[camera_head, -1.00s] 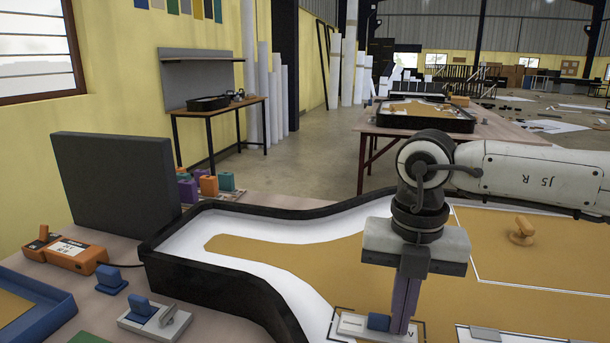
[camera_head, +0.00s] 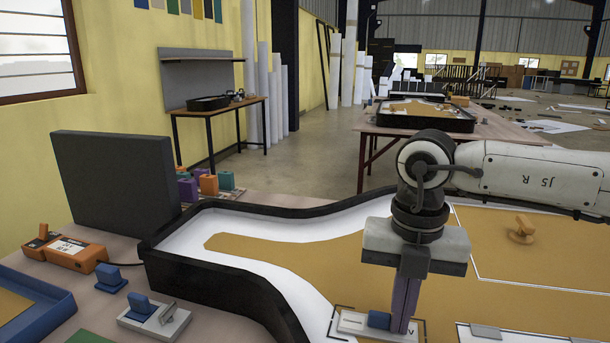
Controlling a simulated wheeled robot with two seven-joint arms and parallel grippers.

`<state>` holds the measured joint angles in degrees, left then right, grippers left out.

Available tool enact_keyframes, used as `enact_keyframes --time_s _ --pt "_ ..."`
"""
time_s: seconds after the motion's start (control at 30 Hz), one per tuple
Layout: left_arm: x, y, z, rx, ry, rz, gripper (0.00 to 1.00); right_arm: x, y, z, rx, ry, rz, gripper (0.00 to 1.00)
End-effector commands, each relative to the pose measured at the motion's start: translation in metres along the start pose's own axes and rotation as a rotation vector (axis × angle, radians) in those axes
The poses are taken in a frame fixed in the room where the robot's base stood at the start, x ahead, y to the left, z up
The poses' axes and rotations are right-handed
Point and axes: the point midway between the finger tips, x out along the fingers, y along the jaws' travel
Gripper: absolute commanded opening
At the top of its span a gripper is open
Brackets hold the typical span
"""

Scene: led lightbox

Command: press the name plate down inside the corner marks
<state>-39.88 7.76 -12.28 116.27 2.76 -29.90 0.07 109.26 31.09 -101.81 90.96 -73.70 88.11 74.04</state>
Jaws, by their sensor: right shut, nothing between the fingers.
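The name plate (camera_head: 352,322) is a white plate with a blue block-shaped grip (camera_head: 379,319) on it. It lies at the bottom of the head view on the lightbox panel, among thin dark corner marks (camera_head: 335,312). My right gripper (camera_head: 402,325) points straight down with its purple fingers shut and empty. The fingertips are at the plate, just right of the blue grip, and hide part of it. Whether they touch the plate I cannot tell. My left gripper is not in view.
The black-rimmed lightbox (camera_head: 215,279) fills the centre and right. A tan knob (camera_head: 521,230) stands on its panel. An orange box (camera_head: 78,255), a blue-knobbed piece (camera_head: 111,279), a white piece with a clip (camera_head: 153,318) and a blue tray (camera_head: 40,318) lie left.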

Motion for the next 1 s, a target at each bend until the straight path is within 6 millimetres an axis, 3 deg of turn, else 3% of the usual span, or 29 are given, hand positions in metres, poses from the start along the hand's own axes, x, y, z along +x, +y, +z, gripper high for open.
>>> enact_keyframes --time_s 0.2,0.53,0.83,1.0 --pt "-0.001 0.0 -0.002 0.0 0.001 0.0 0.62 0.001 0.0 -0.001 -0.001 0.006 -0.003 0.0" --pt "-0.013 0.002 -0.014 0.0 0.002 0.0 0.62 -0.028 0.0 -0.001 0.0 0.003 -0.002 0.0" --pt "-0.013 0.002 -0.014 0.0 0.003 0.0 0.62 -0.029 0.0 0.0 0.0 0.002 -0.001 0.0" --pt "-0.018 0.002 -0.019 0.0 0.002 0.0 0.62 -0.037 0.012 -0.001 -0.003 0.002 -0.002 0.0"
